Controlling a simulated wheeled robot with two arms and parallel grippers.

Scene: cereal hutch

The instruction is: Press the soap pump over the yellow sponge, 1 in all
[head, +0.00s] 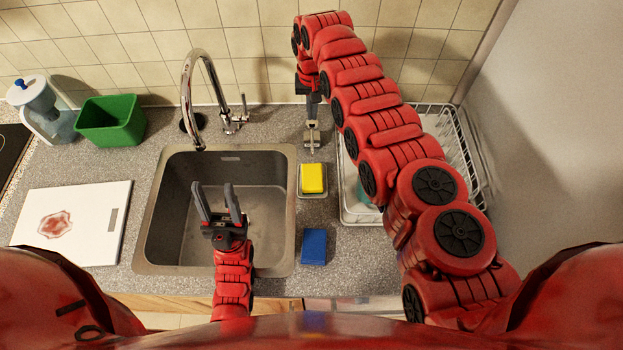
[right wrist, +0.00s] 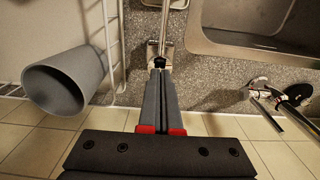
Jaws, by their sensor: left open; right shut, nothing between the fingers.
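The yellow sponge (head: 313,178) lies on a small dish (head: 313,195) on the counter, right of the sink. Just behind it is the metal soap pump (head: 312,139), its spout pointing toward the sponge. My right gripper (head: 312,101) is shut and points down at the pump's top. In the right wrist view, the shut fingertips (right wrist: 159,68) overlap the pump's head, with the metal spout (right wrist: 165,28) extending beyond them. I cannot tell whether they touch the pump. My left gripper (head: 219,200) is open and empty over the sink.
The sink (head: 284,215) and faucet (head: 189,90) are to the left. A blue sponge (head: 314,246) lies in front of the yellow one. A dish rack (head: 463,135) stands right, partly behind my right arm; a grey cup (right wrist: 62,83) shows there. A white board (head: 85,240) lies left.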

